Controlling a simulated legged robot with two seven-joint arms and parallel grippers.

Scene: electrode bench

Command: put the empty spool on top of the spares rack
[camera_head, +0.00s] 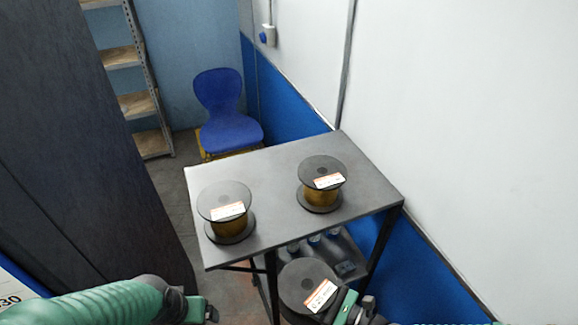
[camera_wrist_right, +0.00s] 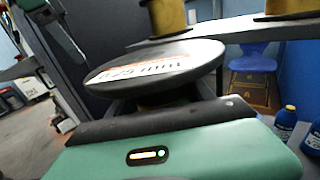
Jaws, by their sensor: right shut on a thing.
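A spool with a dark round flange and a white-orange label (camera_head: 303,284) is held by my right gripper (camera_head: 345,306), at the front of the rack and apart from its top. In the right wrist view the flange (camera_wrist_right: 150,68) is tilted above the gripper; its core is mostly hidden, so I cannot tell whether it is empty. The grey metal rack (camera_head: 270,172) carries two spools wound with golden wire, one at left (camera_head: 228,230) and one at back right (camera_head: 320,197). My left gripper (camera_head: 203,309) is low at left, away from the rack; its jaw opening is unclear.
The rack top is bare between and around the two spools. Blue-capped bottles (camera_head: 315,238) stand on its lower shelf. A wall (camera_head: 470,130) borders the right side, a blue chair (camera_head: 228,130) stands behind, and a dark panel (camera_head: 80,130) rises at left.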

